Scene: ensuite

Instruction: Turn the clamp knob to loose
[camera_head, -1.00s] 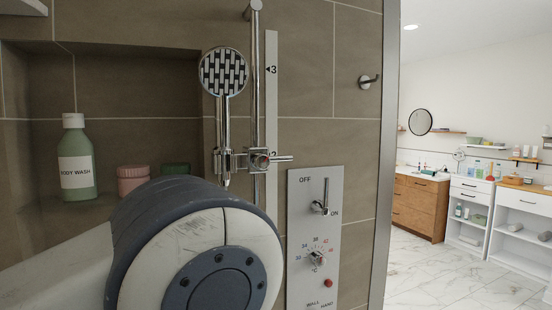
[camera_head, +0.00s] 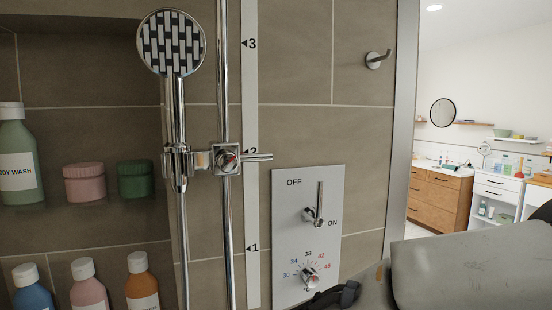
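The chrome clamp (camera_head: 225,159) sits on the vertical shower rail (camera_head: 222,80), close to mark 2 on the scale strip (camera_head: 251,195). Its round knob faces me, and a short chrome lever (camera_head: 258,157) points right, about level. The hand shower (camera_head: 172,45) hangs upright in the holder left of the clamp. A dark part of my own arm, perhaps my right gripper (camera_head: 336,296), shows at the bottom edge by the control panel, below and right of the clamp and apart from it. Its fingers cannot be made out. My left gripper is out of view.
The control panel (camera_head: 308,235) with an ON/OFF lever and temperature dial is right of the rail. A wall hook (camera_head: 376,60) is above it. Bottles and jars, including a green body wash bottle (camera_head: 18,155), fill the niche at left. My grey arm covers the lower right.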

